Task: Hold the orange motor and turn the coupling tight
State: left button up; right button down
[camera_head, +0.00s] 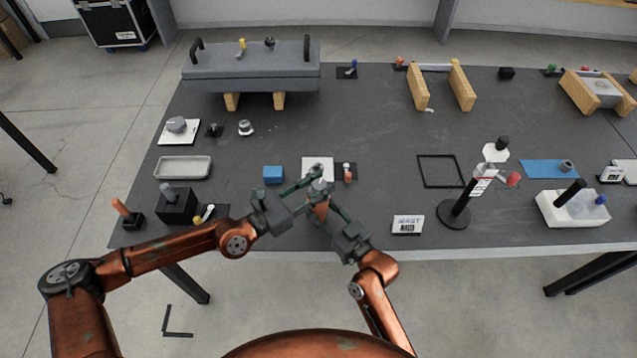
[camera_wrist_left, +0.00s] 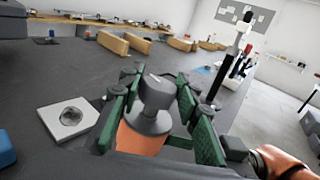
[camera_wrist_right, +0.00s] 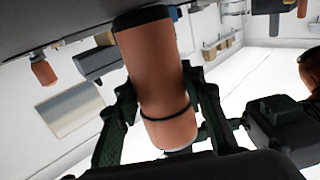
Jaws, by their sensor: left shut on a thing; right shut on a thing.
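The orange motor (camera_head: 320,211) is held upright near the table's front edge, partly hidden by my grippers. My right gripper (camera_head: 322,200) is shut on its body. In the right wrist view the motor (camera_wrist_right: 155,70) stands between the green fingers, with a dark band around it. The grey coupling (camera_wrist_left: 155,100) sits on top of the motor in the left wrist view. My left gripper (camera_wrist_left: 157,85) is shut on the coupling, with one green finger on each side. The contact faces are partly hidden. Whether the coupling is tight cannot be told.
A white plate (camera_wrist_left: 70,118) with a round grey piece lies beside the left gripper.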

pick_arm(q)
jog(key=shift+w+a, duration=0.3)
jog(key=shift+w+a, duration=0.1)
jog(key=o, duration=1.2)
jog(key=shift+f, duration=0.1)
jog(key=shift+s, duration=0.2)
jog(key=v, duration=1.2)
jog(key=shift+w, duration=0.15)
jog(key=shift+c, duration=0.2)
